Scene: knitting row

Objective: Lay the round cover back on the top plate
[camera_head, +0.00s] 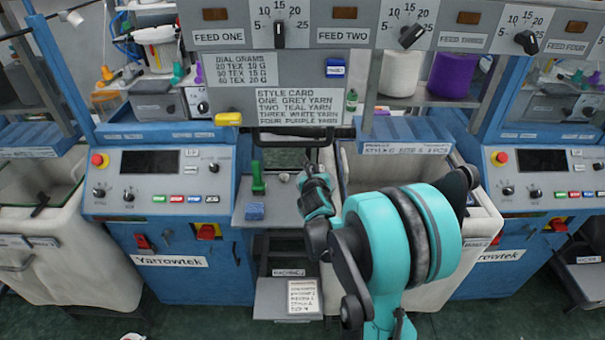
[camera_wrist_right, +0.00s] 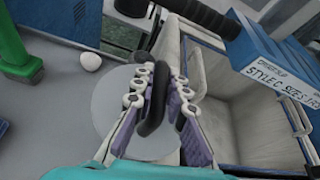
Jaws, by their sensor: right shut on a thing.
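The round cover (camera_wrist_right: 106,105) is a pale, see-through disc with a dark looped handle (camera_wrist_right: 154,108) in the right wrist view. My right gripper (camera_wrist_right: 155,90) is shut on that handle, with a finger on each side. In the head view my right gripper (camera_head: 314,188) is over the right part of a grey plate (camera_head: 284,211), and the cover cannot be made out there. This plate, between the two blue machines, may be the top plate; it also shows in the right wrist view (camera_wrist_right: 50,110). I cannot tell whether the cover touches it. My left gripper is not in view.
A green stand (camera_head: 258,178), a blue block (camera_head: 254,211) and a small white ball (camera_head: 284,177) are on the grey plate. A pale open bin (camera_wrist_right: 235,110) lies right of the cover, with a blue sign (camera_wrist_right: 275,60) above. A dark bar (camera_head: 290,139) crosses behind.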

